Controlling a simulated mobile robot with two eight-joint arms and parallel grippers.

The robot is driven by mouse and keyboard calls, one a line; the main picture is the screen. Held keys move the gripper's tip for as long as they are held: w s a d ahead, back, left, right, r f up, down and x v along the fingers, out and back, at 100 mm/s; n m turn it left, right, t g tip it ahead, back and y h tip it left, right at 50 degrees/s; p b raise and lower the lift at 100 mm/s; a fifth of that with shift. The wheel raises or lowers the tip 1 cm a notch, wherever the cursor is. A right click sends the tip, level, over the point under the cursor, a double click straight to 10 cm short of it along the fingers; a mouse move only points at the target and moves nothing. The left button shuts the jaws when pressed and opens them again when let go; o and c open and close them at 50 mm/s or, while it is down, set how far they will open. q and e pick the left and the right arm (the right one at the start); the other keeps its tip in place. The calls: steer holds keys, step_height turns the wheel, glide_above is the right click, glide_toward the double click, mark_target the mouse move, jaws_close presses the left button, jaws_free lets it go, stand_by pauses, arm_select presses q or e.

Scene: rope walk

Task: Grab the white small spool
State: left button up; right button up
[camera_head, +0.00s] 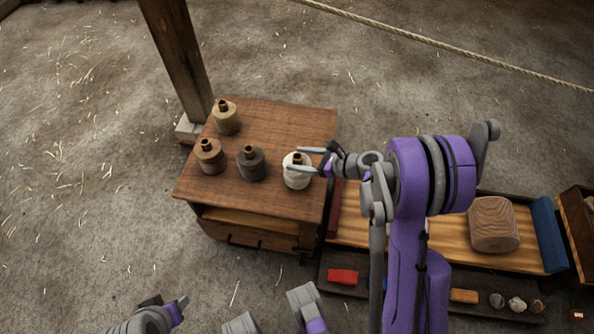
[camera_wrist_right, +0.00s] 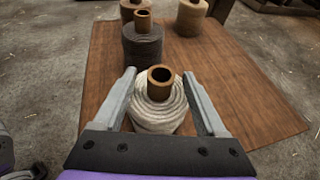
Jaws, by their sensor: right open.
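The white small spool (camera_head: 296,178), wound with pale cord on a brown wooden core, stands upright at the right side of a small wooden table. It also shows in the right wrist view (camera_wrist_right: 158,118). My right gripper (camera_head: 294,158) is open, with one finger on each side of the spool's upper part. In the right wrist view the spool sits between the two spread fingers (camera_wrist_right: 158,73), with small gaps visible beside its core. Grey and purple parts of my left arm (camera_head: 150,316) show at the bottom edge; its jaw state is unclear.
A dark grey spool (camera_head: 251,164) stands just left of the white one. A brown spool (camera_head: 210,157) and a tan spool (camera_head: 226,118) stand farther left on the table (camera_head: 285,118). A wooden post (camera_head: 180,60) rises behind it. A low bench (camera_head: 400,232) lies to the right.

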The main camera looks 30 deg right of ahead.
steer(key=shift+w+a+f, duration=0.3)
steer(key=shift+w+a, duration=0.1)
steer(key=shift+w, duration=0.1)
jaws_close()
stand_by(1.1)
